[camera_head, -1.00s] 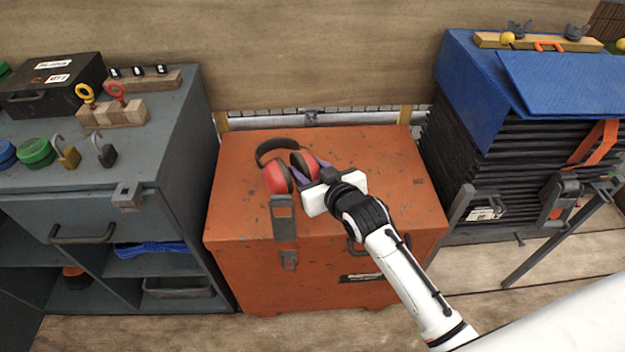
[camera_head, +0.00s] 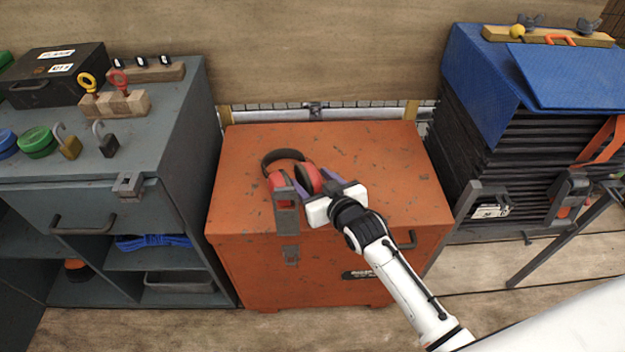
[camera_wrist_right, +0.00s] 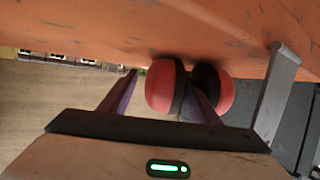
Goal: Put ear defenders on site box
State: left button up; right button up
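The ear defenders (camera_head: 308,178), with red cups and a dark headband, rest on the lid of the orange site box (camera_head: 375,160), near its front edge by the left hasp. The headband points to the back left. My right gripper (camera_head: 316,184) reaches in from the front right, its purple fingers at the cups. In the right wrist view the gripper (camera_wrist_right: 165,90) has its fingers apart around one red cup (camera_wrist_right: 163,86). A gap shows beside the left finger; the right finger is between the two cups. Contact there is unclear. My left gripper is not in view.
A grey hasp (camera_head: 286,215) stands up at the box front, overlapping one cup. A grey cabinet (camera_head: 150,130) with padlocks stands left. A dark stack under a blue sheet (camera_head: 570,75) stands right. The lid's back and right are clear.

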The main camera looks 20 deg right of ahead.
jog(key=shift+r, duration=0.2)
jog(key=shift+s+r, duration=0.15)
jog(key=shift+s, duration=0.15)
jog(key=p+v, duration=0.2)
jog(key=v, duration=0.8)
jog(key=shift+s+r, duration=0.1)
jog(key=shift+s, duration=0.2)
jog(key=s+a+f+g, duration=0.1)
jog(key=s+f+g, duration=0.1)
jog(key=s+f, duration=0.4)
jog(key=s+a+f+n+g+y, duration=0.1)
jog(key=s+f, duration=0.5)
jog(key=s, duration=0.7)
jog(key=shift+a+f+g, duration=0.2)
jog(key=shift+a+g, duration=0.65)
jog(key=shift+g, duration=0.05)
